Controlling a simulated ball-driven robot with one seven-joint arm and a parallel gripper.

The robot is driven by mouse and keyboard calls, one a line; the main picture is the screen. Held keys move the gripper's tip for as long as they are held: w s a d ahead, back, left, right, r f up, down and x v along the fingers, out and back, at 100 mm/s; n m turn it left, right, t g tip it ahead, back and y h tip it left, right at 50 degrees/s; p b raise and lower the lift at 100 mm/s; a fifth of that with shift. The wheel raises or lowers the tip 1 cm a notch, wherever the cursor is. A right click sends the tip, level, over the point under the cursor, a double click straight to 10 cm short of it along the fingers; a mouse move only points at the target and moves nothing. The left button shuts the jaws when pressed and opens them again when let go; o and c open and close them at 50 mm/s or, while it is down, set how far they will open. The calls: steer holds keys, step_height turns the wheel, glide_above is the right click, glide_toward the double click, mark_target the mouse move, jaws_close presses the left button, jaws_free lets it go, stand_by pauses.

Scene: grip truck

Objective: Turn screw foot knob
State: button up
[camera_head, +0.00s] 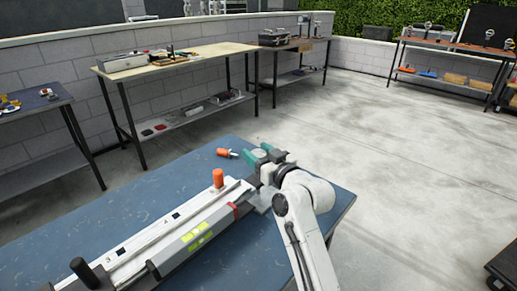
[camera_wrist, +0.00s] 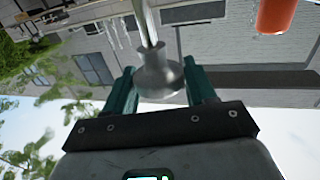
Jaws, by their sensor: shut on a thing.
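My gripper (camera_head: 262,155) is at the right part of the blue table, beside the end of the long grey and white device. In the wrist view my gripper (camera_wrist: 158,75) has its teal jaws on either side of a grey, bell-shaped metal screw foot (camera_wrist: 160,82) with a thin shaft, and is shut on it. In the head view a pale round face (camera_head: 259,153) shows between the jaws. An orange knob (camera_head: 218,177) stands upright on the device. Another orange-ended piece (camera_head: 227,153) shows just left of my gripper.
The device (camera_head: 195,228) fills the middle of the blue table (camera_head: 100,222), with a black knob (camera_head: 84,270) at its near end. An orange handle (camera_wrist: 277,14) is close by in the wrist view. Workbenches (camera_head: 170,62) line the wall behind. The concrete floor (camera_head: 370,150) to the right is clear.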

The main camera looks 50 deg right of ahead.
steer(key=n+y+b, duration=0.1)
steer(key=y, duration=0.1)
steer(key=n+y+b, duration=0.1)
steer(key=y+b, duration=0.1)
steer(key=shift+d+f+n, duration=0.1)
steer(key=shift+f+n, duration=0.1)
steer(key=shift+n, duration=0.2)
steer(key=n+y+b, duration=0.1)
steer(key=y, duration=0.1)
steer(key=n+y+b, duration=0.1)
steer(key=y+b, duration=0.1)
steer(key=shift+r+n+y, duration=0.15)
steer(key=shift+n+y, duration=0.15)
steer(key=shift+n, duration=0.1)
steer(key=shift+b, duration=0.3)
steer(key=o, duration=0.9)
steer(key=v, duration=1)
steer(key=shift+s+d+r, duration=0.2)
steer(key=shift+s, duration=0.1)
